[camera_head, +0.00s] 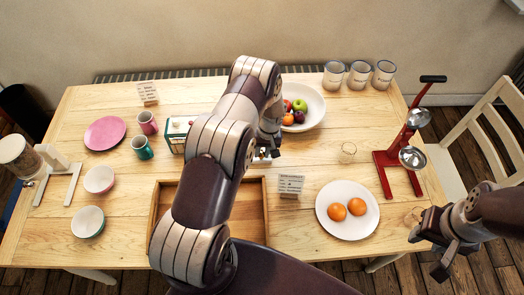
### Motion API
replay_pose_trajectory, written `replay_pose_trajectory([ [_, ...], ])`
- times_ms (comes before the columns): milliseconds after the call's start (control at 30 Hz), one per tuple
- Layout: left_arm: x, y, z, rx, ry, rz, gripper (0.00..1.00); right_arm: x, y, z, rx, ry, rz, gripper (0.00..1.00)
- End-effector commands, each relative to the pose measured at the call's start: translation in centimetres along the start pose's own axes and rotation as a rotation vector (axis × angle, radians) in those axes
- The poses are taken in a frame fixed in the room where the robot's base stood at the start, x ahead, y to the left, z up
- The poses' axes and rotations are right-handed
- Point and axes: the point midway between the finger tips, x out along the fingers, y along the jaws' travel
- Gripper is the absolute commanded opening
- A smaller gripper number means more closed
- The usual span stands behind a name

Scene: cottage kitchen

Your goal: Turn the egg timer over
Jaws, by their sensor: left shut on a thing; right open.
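My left arm reaches up over the middle of the table. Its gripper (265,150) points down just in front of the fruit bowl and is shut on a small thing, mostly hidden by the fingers. Small pale bits show at the fingertips; this may be the egg timer, but I cannot make out its shape or which way up it is. No other egg timer is plain to see. My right gripper (432,252) is open and empty, off the table's front right corner.
A white fruit bowl (316,115) stands behind the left gripper. A small glass (348,149), a plate (336,223) with two oranges and a red juicer press (384,172) stand to the right. A wooden tray (258,225) lies partly under my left arm. Cups and bowls stand at left.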

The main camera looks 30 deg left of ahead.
Motion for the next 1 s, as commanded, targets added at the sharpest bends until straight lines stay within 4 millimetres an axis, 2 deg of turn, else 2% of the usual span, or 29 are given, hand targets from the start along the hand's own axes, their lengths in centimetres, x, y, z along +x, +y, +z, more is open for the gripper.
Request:
replay_pose_trajectory([
  [233, -0.1, 0.0, -0.1, -0.001, 0.002, 0.002, 0.00, 0.0, 0.0, 0.0, 0.000, 0.000, 0.000, 0.43],
  [267, -0.1, 0.0, -0.1, -0.001, 0.002, 0.002, 0.35, 0.0, 0.0, 0.0, 0.000, 0.000, 0.000, 0.43],
  [300, -0.1, 0.0, -0.1, -0.001, 0.002, 0.002, 0.48, 0.0, 0.0, 0.0, 0.000, 0.000, 0.000, 0.43],
  [333, -0.1, 0.0, -0.1, 0.000, 0.002, 0.002, 0.52, 0.0, 0.0, 0.0, 0.000, 0.000, 0.000, 0.43],
  [667, -0.4, 0.0, -0.1, 0.000, 0.001, 0.001, 0.52, 0.2, 0.0, 0.0, 0.000, 0.000, 0.000, 0.43],
  [767, -1.8, 0.1, -0.1, 0.000, 0.004, 0.002, 0.52, 0.8, 0.0, 0.1, 0.000, 0.000, 0.000, 0.43],
  [1000, -8.2, 0.1, -0.1, 0.000, 0.005, 0.003, 0.52, 2.6, 0.0, 0.3, 0.000, 0.000, 0.000, 0.43],
])
